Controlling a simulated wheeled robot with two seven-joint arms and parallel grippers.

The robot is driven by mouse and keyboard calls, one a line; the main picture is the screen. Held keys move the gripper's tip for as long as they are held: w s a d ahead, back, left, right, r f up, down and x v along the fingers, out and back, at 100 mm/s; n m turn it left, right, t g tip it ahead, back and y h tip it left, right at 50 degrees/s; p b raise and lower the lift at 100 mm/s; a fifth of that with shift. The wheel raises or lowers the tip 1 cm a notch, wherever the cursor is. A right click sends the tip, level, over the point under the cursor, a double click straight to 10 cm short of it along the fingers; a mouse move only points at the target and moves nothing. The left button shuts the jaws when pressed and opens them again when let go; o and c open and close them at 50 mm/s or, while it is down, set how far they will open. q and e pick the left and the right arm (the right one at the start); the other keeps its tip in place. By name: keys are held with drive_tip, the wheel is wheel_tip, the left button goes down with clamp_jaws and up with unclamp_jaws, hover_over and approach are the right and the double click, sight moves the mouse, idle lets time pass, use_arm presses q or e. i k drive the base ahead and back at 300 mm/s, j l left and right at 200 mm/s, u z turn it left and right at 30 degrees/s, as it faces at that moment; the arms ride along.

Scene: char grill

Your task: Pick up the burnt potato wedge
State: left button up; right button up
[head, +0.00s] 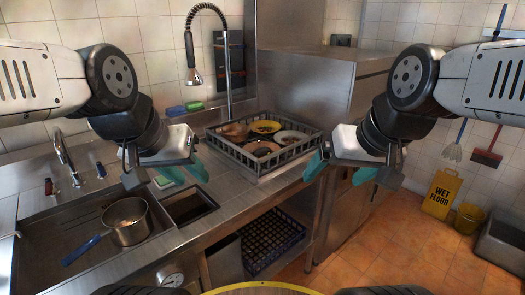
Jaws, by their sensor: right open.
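I cannot make out a burnt potato wedge in the head view. A dark rack (247,163) on the steel counter holds several plates and bowls, some with dark brown patches too small to identify. A steel pot (127,232) with a blue handle sits in the sink at the left, with a brownish patch inside. My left gripper (184,172) has teal fingers apart and empty, above the counter left of the rack. My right gripper (338,171) is open and empty, to the right of the rack.
A steel sink (50,243) with a tap (66,160) is at the left. A spray hose (191,55) rises behind the counter. A blue crate (268,243) sits on a low shelf. A yellow wet floor sign (442,194) and bucket (467,219) stand right, with open tiled floor before them.

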sight(264, 151)
drive_tip(key=i+l+u, duration=0.8)
drive_tip(key=l+u, duration=0.2)
drive_tip(key=l, duration=0.2)
